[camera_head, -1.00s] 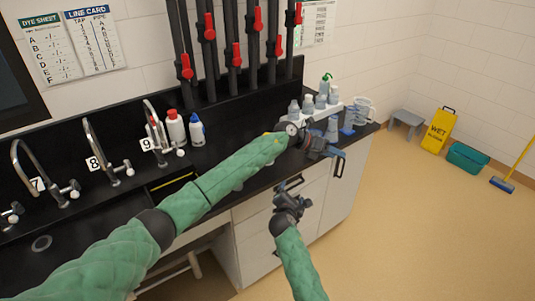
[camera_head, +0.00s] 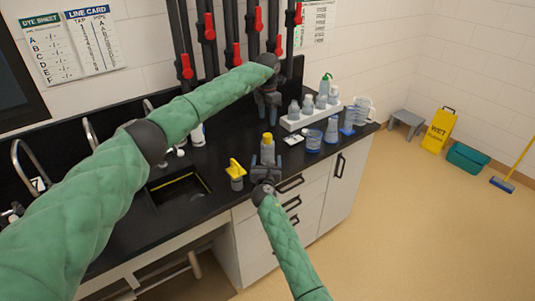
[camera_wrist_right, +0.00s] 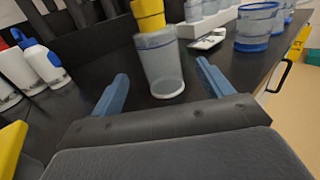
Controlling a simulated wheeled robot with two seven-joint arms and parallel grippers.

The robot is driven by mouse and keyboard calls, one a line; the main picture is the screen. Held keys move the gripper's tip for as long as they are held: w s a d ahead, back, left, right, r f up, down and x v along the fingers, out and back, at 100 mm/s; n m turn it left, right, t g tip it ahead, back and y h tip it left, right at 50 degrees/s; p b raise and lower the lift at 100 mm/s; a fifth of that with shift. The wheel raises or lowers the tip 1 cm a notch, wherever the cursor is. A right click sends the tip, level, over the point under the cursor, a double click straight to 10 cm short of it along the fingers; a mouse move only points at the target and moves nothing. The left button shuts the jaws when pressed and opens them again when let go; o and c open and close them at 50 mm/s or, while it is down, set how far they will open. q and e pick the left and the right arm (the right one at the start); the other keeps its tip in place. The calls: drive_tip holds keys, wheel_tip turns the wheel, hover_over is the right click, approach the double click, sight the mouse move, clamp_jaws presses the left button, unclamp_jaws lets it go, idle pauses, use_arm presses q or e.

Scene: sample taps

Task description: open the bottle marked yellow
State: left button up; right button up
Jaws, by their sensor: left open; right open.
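A clear bottle (camera_head: 267,155) with a yellow cap (camera_head: 267,138) stands upright on the black counter near its front edge. It also shows in the right wrist view, as a translucent body (camera_wrist_right: 163,68) under the yellow cap (camera_wrist_right: 149,15). My right gripper (camera_head: 265,172) is open just in front of it, one blue finger to each side, with the bottle standing between or just beyond the fingertips. I cannot tell whether they touch. My left gripper (camera_head: 268,104) is open and empty, higher and farther back, above the counter near the pipes.
A small jar with a yellow top (camera_head: 236,173) stands left of the bottle, beside the sink (camera_head: 180,188). A white rack (camera_head: 310,117) with several bottles is at the back right, with blue-based beakers (camera_head: 313,142) before it. A small white item (camera_head: 293,140) lies between.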

sight(267, 155)
drive_tip(key=shift+w+d, duration=0.15)
drive_tip(key=shift+w, duration=2.9)
